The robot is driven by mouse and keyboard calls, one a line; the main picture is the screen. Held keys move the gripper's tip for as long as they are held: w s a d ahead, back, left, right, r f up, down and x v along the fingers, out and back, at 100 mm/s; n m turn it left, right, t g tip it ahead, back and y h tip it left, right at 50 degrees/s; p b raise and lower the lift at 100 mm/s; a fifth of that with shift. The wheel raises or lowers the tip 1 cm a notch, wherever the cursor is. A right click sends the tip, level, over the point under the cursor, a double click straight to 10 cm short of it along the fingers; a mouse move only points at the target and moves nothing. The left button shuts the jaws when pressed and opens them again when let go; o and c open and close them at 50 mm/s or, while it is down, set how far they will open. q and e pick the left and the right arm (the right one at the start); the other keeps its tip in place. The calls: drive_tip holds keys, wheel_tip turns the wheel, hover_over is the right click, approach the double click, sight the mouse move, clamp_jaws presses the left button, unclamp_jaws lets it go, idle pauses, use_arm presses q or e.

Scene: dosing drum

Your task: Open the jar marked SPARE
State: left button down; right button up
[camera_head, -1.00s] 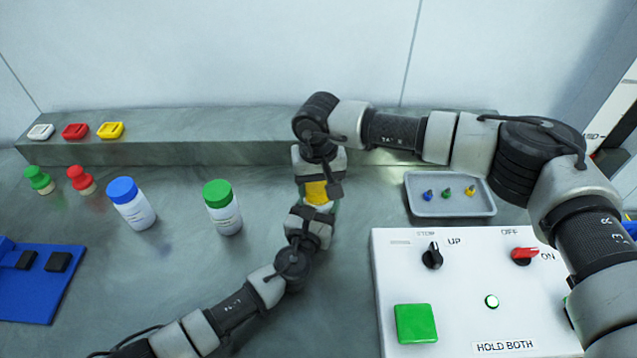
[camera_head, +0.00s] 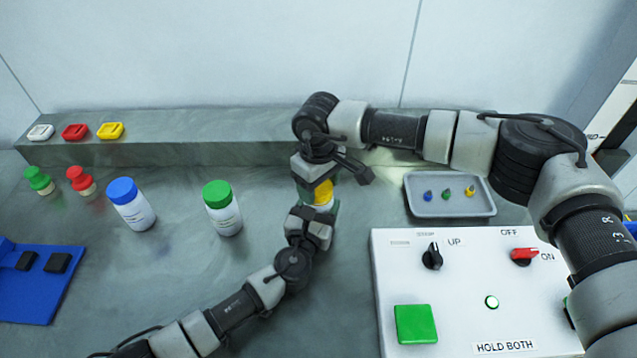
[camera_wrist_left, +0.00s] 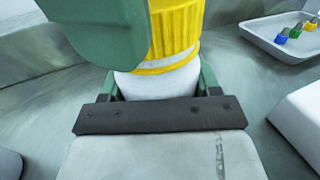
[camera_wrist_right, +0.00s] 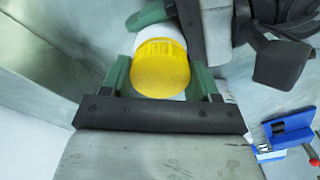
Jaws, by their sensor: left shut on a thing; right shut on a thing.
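A white jar with a yellow lid (camera_head: 322,193) stands between my two grippers in the head view. My left gripper (camera_head: 318,212) is shut on the white jar body (camera_wrist_left: 155,84), low from the front. My right gripper (camera_head: 318,184) comes from above and is shut on the yellow lid. In the right wrist view the yellow lid (camera_wrist_right: 160,70) sits between the green fingers. In the left wrist view the lid (camera_wrist_left: 174,30) is on or right at the jar's top, with a green finger beside it. No label on this jar is readable.
A blue-lidded jar (camera_head: 132,205) and a green-lidded jar (camera_head: 222,208) stand to the left. A grey tray (camera_head: 450,208) with small coloured pieces and a white control panel (camera_head: 460,300) lie to the right. A ledge (camera_head: 220,140) runs behind.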

drive_tip(key=shift+r, duration=0.2)
drive_tip(key=shift+r, duration=0.95)
drive_tip(key=shift+r, duration=2)
use_arm(q)
drive_tip(key=shift+c, duration=0.8)
unclamp_jaws()
